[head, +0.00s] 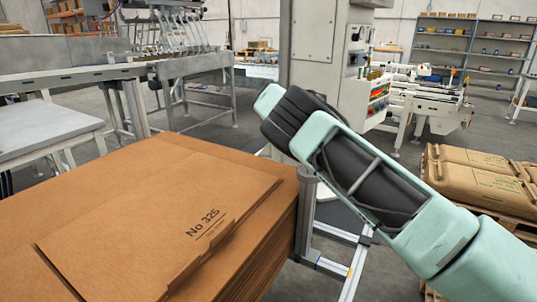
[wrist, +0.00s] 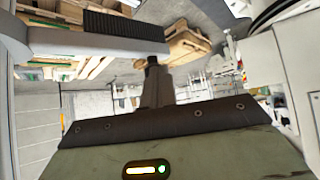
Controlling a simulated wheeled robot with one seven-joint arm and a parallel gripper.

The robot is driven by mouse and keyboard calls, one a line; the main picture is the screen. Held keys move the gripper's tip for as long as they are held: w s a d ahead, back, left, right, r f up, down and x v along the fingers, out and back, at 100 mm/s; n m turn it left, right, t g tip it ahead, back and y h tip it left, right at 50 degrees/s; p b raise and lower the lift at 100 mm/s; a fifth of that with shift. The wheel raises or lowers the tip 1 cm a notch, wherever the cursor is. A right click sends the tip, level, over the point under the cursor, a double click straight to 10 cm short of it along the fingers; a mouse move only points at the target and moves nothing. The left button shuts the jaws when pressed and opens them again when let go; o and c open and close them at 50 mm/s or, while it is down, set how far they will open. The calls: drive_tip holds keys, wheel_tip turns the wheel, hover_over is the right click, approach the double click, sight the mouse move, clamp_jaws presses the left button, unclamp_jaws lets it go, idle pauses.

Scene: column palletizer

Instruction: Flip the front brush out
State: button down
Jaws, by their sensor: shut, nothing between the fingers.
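In the wrist view, my gripper (wrist: 152,62) is shut and empty, its dark fingertips pointing up the picture. A pale grey bar (wrist: 95,42) with a dark ribbed strip (wrist: 122,24) crosses the upper left. It looks like the brush, but I cannot be sure. The fingertips are close to the bar's right end; whether they touch it I cannot tell. In the head view, my arm reaches from the lower right toward the machine column (head: 334,75). My gripper and the brush are hidden there.
A stack of brown cardboard sheets (head: 200,180) marked No 325 fills the lower left of the head view. Brown sacks (head: 475,180) lie on a pallet at the right. A conveyor (head: 75,78) runs at the left. Shelves (head: 470,50) stand at the back right.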

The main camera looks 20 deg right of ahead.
drive_tip(key=shift+s+d+m+g+p, duration=0.15)
drive_tip(key=shift+s+d+m+g, duration=0.3)
drive_tip(key=shift+d, duration=0.15)
drive_tip(key=shift+s+d+m+g+p, duration=0.15)
drive_tip(key=shift+s+d+m+g, duration=0.2)
drive_tip(key=shift+d+m, duration=0.15)
drive_tip(key=shift+d, duration=0.2)
drive_tip(key=p+v, duration=0.7)
drive_tip(key=v, duration=1)
drive_tip(key=shift+w+a, duration=0.2)
drive_tip(key=shift+a, duration=0.2)
drive_tip(key=shift+r, duration=0.1)
drive_tip(key=shift+r, duration=0.1)
